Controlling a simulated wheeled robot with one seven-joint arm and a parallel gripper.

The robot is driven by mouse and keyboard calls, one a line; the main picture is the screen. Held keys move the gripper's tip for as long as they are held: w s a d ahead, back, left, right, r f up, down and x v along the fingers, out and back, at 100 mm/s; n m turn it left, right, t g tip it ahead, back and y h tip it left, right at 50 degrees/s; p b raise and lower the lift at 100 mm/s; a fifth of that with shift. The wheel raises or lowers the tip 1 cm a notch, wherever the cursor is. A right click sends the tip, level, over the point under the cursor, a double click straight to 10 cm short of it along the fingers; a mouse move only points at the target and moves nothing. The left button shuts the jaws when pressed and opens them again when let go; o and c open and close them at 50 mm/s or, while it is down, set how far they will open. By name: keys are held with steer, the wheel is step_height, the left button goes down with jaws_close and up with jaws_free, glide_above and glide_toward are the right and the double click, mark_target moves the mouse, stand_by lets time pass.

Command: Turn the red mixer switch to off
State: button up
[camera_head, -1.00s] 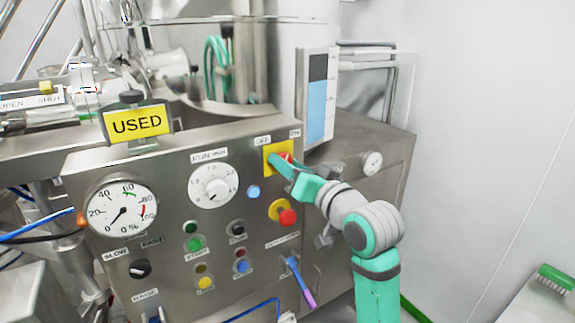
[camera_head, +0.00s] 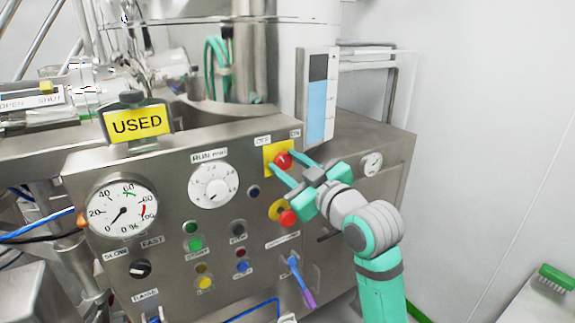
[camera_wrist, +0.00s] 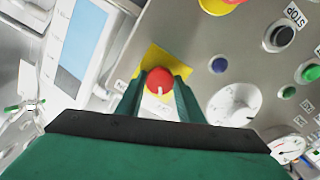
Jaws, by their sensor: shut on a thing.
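The red mixer switch (camera_head: 283,160) is a round knob on a yellow square plate (camera_head: 270,155), high on the right of the steel control panel. An OFF label (camera_head: 262,140) sits above it to the left and an ON label (camera_head: 295,133) to the right. My gripper (camera_head: 293,168) has its green fingers on either side of the knob. In the wrist view the red knob (camera_wrist: 159,80) sits between the fingertips (camera_wrist: 158,84), shut on it. A white mark on the knob points down in that picture. The fingers hide part of the yellow plate.
A red button on a yellow base (camera_head: 287,217) sits close below my gripper. A white RUN dial (camera_head: 213,186) and a dark blue lamp (camera_head: 253,191) are to the left. A blue-and-white display (camera_head: 318,98) stands just above.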

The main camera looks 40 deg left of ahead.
steer(key=shift+n, duration=1.1)
steer(key=o, duration=1.1)
steer(key=shift+c, duration=0.2)
steer(key=v, duration=1)
steer(key=shift+s+d, duration=0.15)
steer(key=shift+d, duration=0.25)
